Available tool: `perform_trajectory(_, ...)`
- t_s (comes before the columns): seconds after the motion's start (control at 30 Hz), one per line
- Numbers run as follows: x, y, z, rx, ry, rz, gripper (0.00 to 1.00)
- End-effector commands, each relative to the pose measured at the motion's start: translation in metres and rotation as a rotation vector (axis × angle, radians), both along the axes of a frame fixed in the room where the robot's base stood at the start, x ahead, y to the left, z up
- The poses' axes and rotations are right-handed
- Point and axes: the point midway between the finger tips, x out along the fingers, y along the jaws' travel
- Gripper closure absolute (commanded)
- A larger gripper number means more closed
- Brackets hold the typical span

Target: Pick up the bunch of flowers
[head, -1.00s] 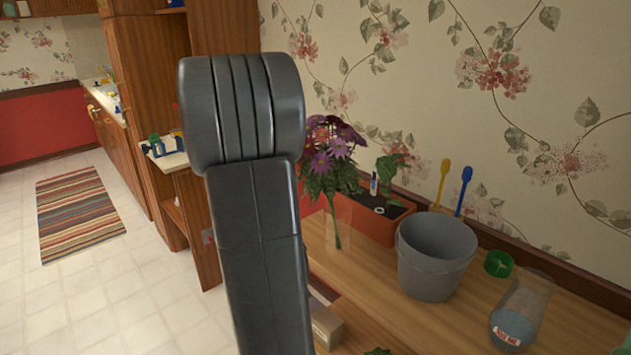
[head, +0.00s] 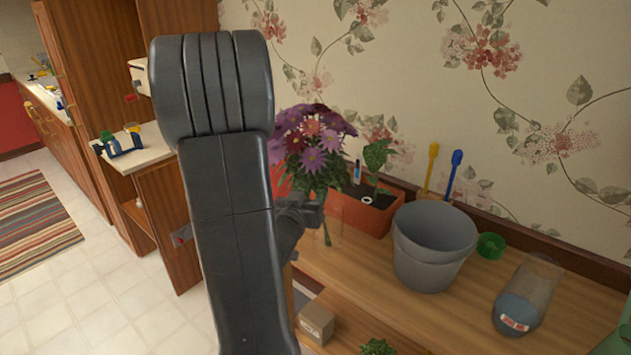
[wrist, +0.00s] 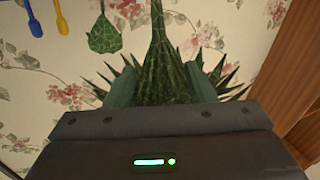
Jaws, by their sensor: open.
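The bunch of flowers (head: 312,143), purple and pink heads over green leaves, stands upright on the wooden table near the wall. Its lower stems sit in what looks like a clear vase (head: 335,240). My gripper (head: 305,213) is at the stems just below the blooms, partly hidden behind my own dark arm. In the wrist view, which looks upside down, the green stems and leaves of the bunch (wrist: 160,50) lie between the two parted fingers of my gripper (wrist: 165,85). The gripper is open; whether a finger touches the leaves I cannot tell. The blooms are hidden there.
An orange planter (head: 360,212) stands right behind the bunch, with a small plant (head: 376,158). To the right are grey pots (head: 432,250), yellow (head: 429,168) and blue (head: 453,172) brushes, a green ring (head: 491,245) and a clear jar (head: 527,295). A small box (head: 316,325) sits below.

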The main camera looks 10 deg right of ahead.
Motion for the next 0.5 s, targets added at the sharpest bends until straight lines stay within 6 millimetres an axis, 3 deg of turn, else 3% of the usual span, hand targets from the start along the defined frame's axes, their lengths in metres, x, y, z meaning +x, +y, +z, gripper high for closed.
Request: perform_trajectory(0.5,0.041,-0.025,-0.001,0.002,0.003,0.0,0.5)
